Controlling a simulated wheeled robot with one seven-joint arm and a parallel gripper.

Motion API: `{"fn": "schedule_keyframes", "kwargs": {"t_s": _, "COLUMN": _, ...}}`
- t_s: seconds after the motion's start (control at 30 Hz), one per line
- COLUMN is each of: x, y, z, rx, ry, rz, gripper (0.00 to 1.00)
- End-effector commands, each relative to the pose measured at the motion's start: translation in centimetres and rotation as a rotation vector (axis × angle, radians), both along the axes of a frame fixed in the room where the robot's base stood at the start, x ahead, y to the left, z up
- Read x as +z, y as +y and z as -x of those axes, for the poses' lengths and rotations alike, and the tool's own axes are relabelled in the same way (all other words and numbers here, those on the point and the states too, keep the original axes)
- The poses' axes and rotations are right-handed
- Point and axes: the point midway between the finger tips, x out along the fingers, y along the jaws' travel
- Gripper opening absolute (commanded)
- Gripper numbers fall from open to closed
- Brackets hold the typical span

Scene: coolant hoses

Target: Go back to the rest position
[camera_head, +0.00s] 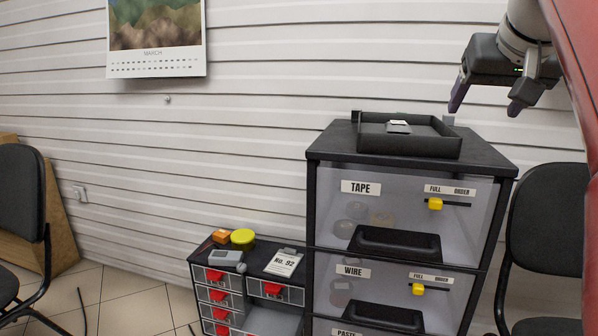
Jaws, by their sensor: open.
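My gripper (487,108) is at the top right, above and to the right of the black drawer cabinet (488,158). Its two dark fingers point down and stand apart, with nothing between them. It touches nothing that I can see. My arm comes in from the top right corner.
A black tray (410,147) with a small item (399,126) lies on the cabinet, whose clear drawers read TAPE and WIRE. A low organiser (217,278) with red handles stands to its left. Black chairs (548,225) stand at both sides.

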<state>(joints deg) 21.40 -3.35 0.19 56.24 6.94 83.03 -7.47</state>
Motion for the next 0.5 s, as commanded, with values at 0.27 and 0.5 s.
{"fn": "schedule_keyframes", "kwargs": {"t_s": 0.27, "x": -2.5, "y": 1.8, "z": 0.7, "rx": 0.021, "ry": 0.032, "rz": -0.015, "gripper": 0.73}}
{"fn": "schedule_keyframes", "kwargs": {"t_s": 0.5, "x": -6.6, "y": 4.1, "z": 2.3, "rx": 0.045, "ry": 0.074, "rz": -0.026, "gripper": 0.73}}
